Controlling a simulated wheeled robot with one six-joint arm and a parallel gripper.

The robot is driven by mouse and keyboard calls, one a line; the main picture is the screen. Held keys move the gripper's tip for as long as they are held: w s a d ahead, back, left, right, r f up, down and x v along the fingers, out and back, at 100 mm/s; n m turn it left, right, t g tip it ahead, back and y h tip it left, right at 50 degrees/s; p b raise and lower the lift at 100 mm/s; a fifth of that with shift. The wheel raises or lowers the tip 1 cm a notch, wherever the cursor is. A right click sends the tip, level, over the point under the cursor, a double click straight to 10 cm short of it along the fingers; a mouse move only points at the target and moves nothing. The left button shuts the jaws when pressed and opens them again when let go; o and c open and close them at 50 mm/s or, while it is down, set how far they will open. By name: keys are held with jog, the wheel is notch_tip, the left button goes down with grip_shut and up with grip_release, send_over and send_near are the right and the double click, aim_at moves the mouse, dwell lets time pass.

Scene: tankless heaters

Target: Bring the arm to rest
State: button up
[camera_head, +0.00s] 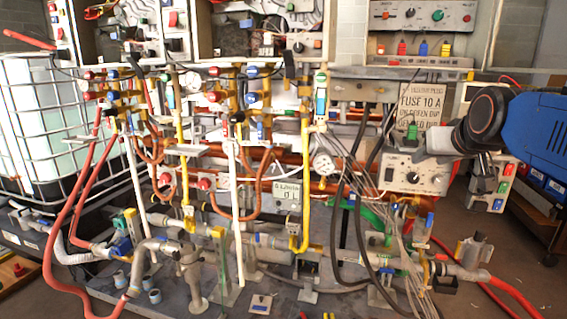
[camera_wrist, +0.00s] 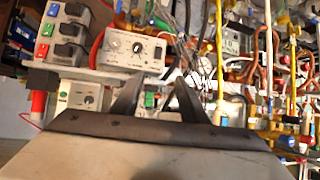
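My gripper (camera_wrist: 157,82) shows at the bottom of the wrist view, with two dark fingers apart and nothing between them. Behind the fingertips are a white control box with a dial (camera_wrist: 133,48) and thin grey wires. In the head view my arm (camera_head: 540,125) reaches in from the right edge, with a blue link and a round black joint. Its pale end points left, in front of the heater rig and above a white box with knobs (camera_head: 415,175). I cannot tell whether the gripper touches anything.
Heater rigs with pipes, valves and hoses fill the middle of the head view. A caged white tank (camera_head: 50,125) stands at the left. Bare floor (camera_head: 520,260) shows at the lower right.

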jog(key=s+a+f+g, duration=0.3)
jog(key=s+f, duration=0.9)
jog(key=f, duration=0.1)
jog(key=s+a+f+n+g+y, duration=0.1)
jog(key=s+a+f+g, duration=0.2)
jog(key=s+f, duration=0.9)
jog(key=shift+f+g, duration=0.3)
jog(key=shift+f, duration=0.45)
